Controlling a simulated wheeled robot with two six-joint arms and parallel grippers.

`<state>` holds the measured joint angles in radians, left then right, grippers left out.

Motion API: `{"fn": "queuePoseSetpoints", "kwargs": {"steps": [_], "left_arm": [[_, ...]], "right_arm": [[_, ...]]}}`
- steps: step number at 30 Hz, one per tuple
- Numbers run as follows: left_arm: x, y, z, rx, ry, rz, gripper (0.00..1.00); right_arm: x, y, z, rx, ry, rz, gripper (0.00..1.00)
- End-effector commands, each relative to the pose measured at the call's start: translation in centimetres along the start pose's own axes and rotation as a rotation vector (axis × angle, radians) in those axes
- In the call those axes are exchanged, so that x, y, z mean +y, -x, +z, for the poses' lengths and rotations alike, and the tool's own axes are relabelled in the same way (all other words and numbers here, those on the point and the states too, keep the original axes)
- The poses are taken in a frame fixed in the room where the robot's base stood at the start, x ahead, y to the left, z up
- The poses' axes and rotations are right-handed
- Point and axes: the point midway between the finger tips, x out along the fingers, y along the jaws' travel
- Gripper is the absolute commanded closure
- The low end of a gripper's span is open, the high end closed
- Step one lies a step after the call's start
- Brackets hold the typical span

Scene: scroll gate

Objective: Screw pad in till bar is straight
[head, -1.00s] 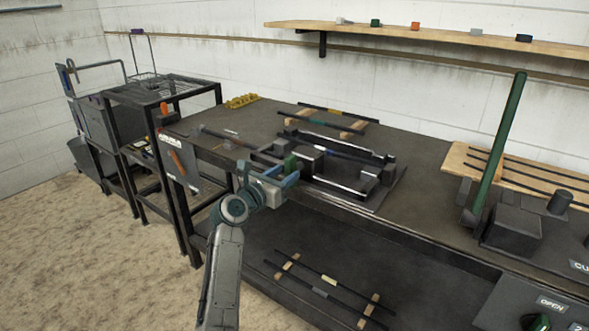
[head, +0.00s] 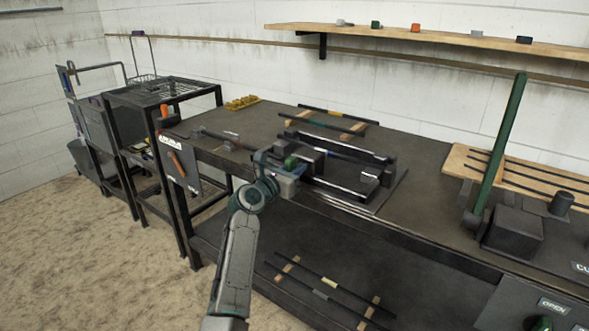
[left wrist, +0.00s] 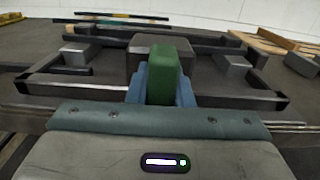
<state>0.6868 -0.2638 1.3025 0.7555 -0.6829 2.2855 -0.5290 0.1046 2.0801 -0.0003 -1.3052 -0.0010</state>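The press (head: 393,180) is a dark frame on the bench, with grey blocks at its sides and a dark central block (left wrist: 140,55). A green block-like handle (head: 291,162) is on its front side; it also shows in the left wrist view (left wrist: 163,74). My left gripper (head: 288,171) is at this handle. Its blue fingers lie on both sides of the green piece and appear closed on it. A dark bar (head: 340,150) runs along the back of the press; its bend is too small to judge. The pad is hidden behind the handle and central block. My right gripper is out of view.
Spare bars (head: 338,112) lie on wooden strips behind the press, more on the lower shelf (head: 240,240). A green upright lever (head: 500,140) and dark box (head: 512,232) stand at right. A rack (head: 165,90) stands left. Free bench top lies right of the press.

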Motion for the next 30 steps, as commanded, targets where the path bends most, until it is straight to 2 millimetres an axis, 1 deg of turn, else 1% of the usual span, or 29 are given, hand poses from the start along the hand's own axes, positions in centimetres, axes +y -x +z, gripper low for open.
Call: {"fn": "queuePoseSetpoints", "kwargs": {"steps": [8,11,14,15,21,25,30], "left_arm": [[0.0,0.0,0.0,0.001,-0.032,0.000,1.00],[-0.1,0.0,0.0,0.001,-0.072,0.000,1.00],[-0.1,0.0,0.1,0.001,-0.131,-0.001,1.00],[-0.2,0.0,0.1,0.001,-0.160,-0.001,1.00],[-0.3,0.0,0.0,0.001,-0.335,-0.002,1.00],[-0.5,0.0,-0.1,0.001,-0.460,-0.002,1.00],[-0.6,0.0,-0.3,0.000,-0.621,-0.001,1.00]], "right_arm": [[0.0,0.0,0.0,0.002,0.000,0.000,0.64],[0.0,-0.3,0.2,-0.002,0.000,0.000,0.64],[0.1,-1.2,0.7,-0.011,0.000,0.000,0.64],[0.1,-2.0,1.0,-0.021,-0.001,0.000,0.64],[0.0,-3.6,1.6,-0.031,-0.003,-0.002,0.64],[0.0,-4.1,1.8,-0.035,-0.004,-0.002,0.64],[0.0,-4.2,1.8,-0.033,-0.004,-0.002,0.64]]}}
